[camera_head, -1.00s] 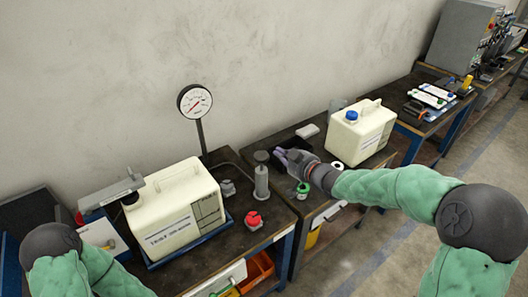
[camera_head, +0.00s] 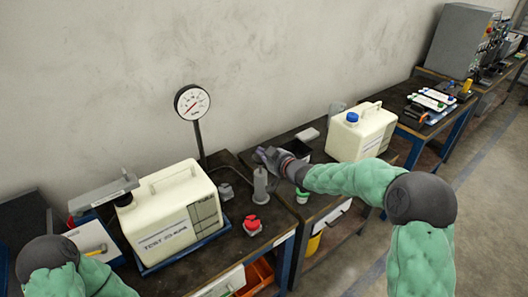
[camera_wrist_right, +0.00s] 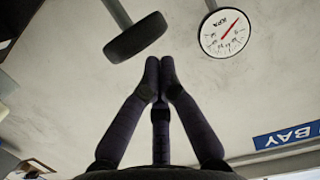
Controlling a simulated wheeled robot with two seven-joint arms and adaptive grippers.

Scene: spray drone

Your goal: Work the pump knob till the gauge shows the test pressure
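The pump (camera_head: 260,185) is a grey upright cylinder on the left bench. Its dark round knob (camera_wrist_right: 136,38) shows clearly in the right wrist view, on a grey rod. My right gripper (camera_head: 262,156) is at the top of the pump and hides most of the knob in the head view. In the wrist view its fingers (camera_wrist_right: 159,65) meet at the tips, empty, with the knob just beyond them. The round gauge (camera_head: 192,102) stands on a post behind; it also shows in the wrist view (camera_wrist_right: 225,33). Its red needle is too small to read exactly. My left gripper is out of view.
A cream test tank (camera_head: 172,215) stands left of the pump. A red knob (camera_head: 252,224) is in front of the pump. A green-capped item (camera_head: 302,196) and a second cream tank with blue cap (camera_head: 362,131) are to the right. The wall is behind.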

